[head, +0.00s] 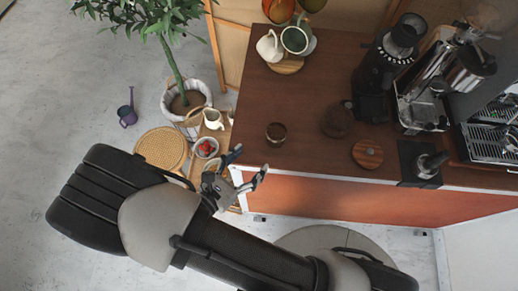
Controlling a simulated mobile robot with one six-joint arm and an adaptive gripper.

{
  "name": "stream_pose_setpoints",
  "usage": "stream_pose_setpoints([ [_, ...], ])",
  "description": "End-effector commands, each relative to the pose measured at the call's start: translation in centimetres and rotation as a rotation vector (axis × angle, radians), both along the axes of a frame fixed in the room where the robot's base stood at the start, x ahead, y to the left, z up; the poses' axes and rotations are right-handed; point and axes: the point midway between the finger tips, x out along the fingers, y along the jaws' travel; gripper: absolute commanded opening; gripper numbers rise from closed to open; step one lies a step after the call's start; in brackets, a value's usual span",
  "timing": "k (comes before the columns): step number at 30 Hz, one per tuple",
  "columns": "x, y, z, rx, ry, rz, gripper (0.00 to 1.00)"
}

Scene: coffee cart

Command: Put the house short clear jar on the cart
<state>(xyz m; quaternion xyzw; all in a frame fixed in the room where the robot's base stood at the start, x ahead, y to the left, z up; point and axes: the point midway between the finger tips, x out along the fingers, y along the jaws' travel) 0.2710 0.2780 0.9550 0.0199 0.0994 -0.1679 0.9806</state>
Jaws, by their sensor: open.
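A small, short clear glass jar (276,132) stands on the brown counter (310,95), near its front left part. It looks dark because the wood shows through it. My gripper (249,163) is open and empty, just off the counter's front left corner. It is below and left of the jar in the picture and apart from it. A small light-wood cart (222,136) stands left of the counter. It carries a white pitcher (213,120) and a bowl of red fruit (206,148). My gripper and arm hide the cart's near end.
A round dark item (337,120) and a round wooden board (367,154) lie right of the jar. A grinder (385,60) and mugs (295,39) stand farther back. A woven stool (161,150) and potted plant (187,102) stand beside the cart.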

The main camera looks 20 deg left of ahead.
Motion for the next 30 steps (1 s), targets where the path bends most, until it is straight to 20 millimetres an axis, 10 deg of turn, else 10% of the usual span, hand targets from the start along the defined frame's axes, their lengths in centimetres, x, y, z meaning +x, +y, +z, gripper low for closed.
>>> stream_pose_setpoints([
  [17, 0.1, -1.0, 2.3, 0.066, 0.014, -0.117, 0.69],
  [30, 3.7, -16.7, 15.2, 0.723, 0.060, -1.069, 0.69],
])
